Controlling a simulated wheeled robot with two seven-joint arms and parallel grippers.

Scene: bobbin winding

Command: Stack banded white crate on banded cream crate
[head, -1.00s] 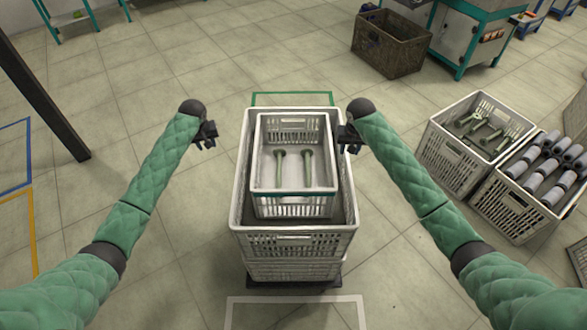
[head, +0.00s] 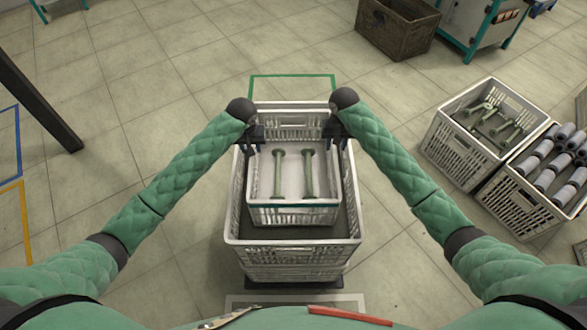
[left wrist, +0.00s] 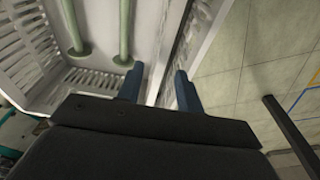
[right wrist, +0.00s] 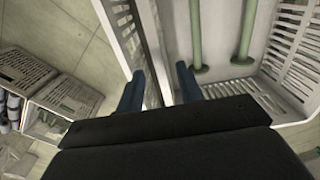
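A white crate with a teal band (head: 262,204) along its near rim holds two green bobbins. It sits within the outline of a larger off-white crate (head: 292,247); whether it rests inside cannot be told. No band shows on the larger crate. My left gripper (head: 257,136) is at the banded crate's left wall. In the left wrist view its fingers (left wrist: 158,88) stand apart on both sides of a crate wall. My right gripper (head: 337,133) is at the right wall, its fingers (right wrist: 160,90) also apart, one on each side of a wall.
The larger crate stands on a dark base (head: 292,284) on the tiled floor. A crate with green bobbins (head: 462,160) and one with grey rolls (head: 515,205) stand at the right. A brown crate (head: 395,32) is at the back. The floor at left is mostly clear.

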